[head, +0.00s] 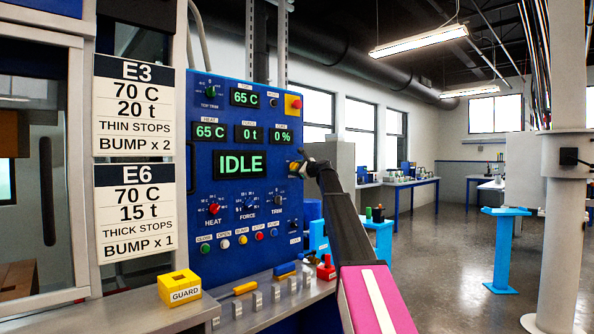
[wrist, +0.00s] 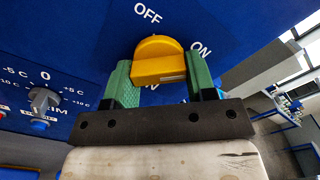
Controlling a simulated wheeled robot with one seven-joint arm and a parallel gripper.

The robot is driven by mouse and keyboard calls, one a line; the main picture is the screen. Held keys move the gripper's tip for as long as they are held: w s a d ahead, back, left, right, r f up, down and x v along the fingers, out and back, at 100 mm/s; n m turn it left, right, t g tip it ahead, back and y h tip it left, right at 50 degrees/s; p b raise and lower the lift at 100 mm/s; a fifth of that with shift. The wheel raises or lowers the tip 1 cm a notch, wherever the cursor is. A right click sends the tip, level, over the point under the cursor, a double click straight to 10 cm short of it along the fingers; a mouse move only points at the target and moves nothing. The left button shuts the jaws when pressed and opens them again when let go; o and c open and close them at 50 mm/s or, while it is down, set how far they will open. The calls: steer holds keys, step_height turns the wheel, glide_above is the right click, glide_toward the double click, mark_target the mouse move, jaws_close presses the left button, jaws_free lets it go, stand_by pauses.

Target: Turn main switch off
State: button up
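The main switch is a yellow knob (wrist: 160,61) on the blue panel, with white OFF above it and ON to its upper right in the wrist view. My gripper (wrist: 161,78) has its green fingers on either side of the knob, and no gap shows between them and it. In the head view my gripper (head: 301,166) is at the right edge of the blue control panel (head: 225,180), hiding most of the switch. The panel display (head: 240,164) reads IDLE.
A red button on a yellow plate (head: 293,105) sits above my gripper. Dials and coloured buttons are to its lower left, with a TRIM knob (wrist: 44,100) in the wrist view. A ledge (head: 262,294) below holds a yellow GUARD block (head: 180,288). Open floor lies right.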

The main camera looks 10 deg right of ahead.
steer(key=shift+n, duration=0.3)
steer(key=n, duration=0.4)
steer(key=shift+r, duration=0.1)
steer(key=n, duration=0.5)
steer(key=shift+r, duration=0.1)
steer(key=n, duration=0.4)
steer(key=shift+r, duration=0.1)
steer(key=shift+n, duration=2.1)
steer(key=o, duration=0.9)
steer(key=shift+o, duration=0.2)
steer(key=shift+s, duration=0.1)
